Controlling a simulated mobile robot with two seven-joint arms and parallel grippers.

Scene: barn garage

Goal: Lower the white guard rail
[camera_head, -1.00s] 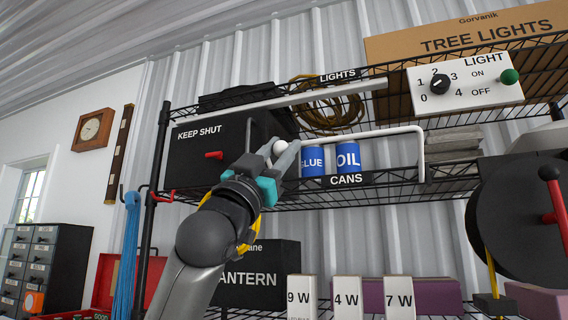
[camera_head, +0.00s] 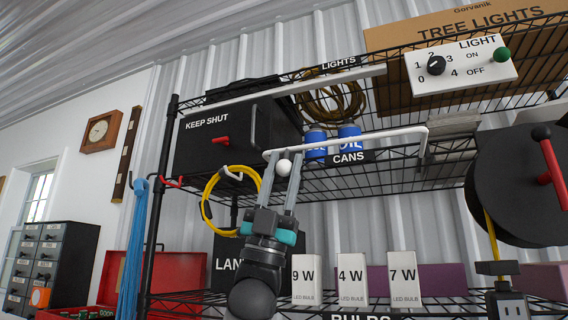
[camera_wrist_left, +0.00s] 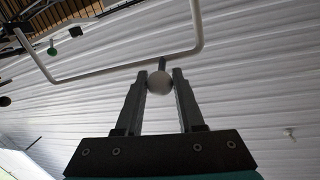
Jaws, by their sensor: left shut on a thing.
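The white guard rail (camera_head: 352,141) runs across the front of the middle shelf, in front of the blue cans, with a short arm bent down at its right end. A round white knob (camera_head: 283,167) hangs near its left end. My left gripper (camera_head: 281,171) points up from below and is shut on this knob. In the left wrist view the knob (camera_wrist_left: 160,82) sits between the two fingers, and the rail (camera_wrist_left: 112,70) passes just beyond the fingertips. The rail's left end partly overlaps the black box. My right gripper is not in view.
Blue cans (camera_head: 349,131) stand behind the rail above the CANS label (camera_head: 348,157). A black KEEP SHUT box (camera_head: 225,139) with a red handle is at left. A yellow cable loop (camera_head: 206,197) hangs beside my gripper. Several bulb boxes (camera_head: 352,278) stand below.

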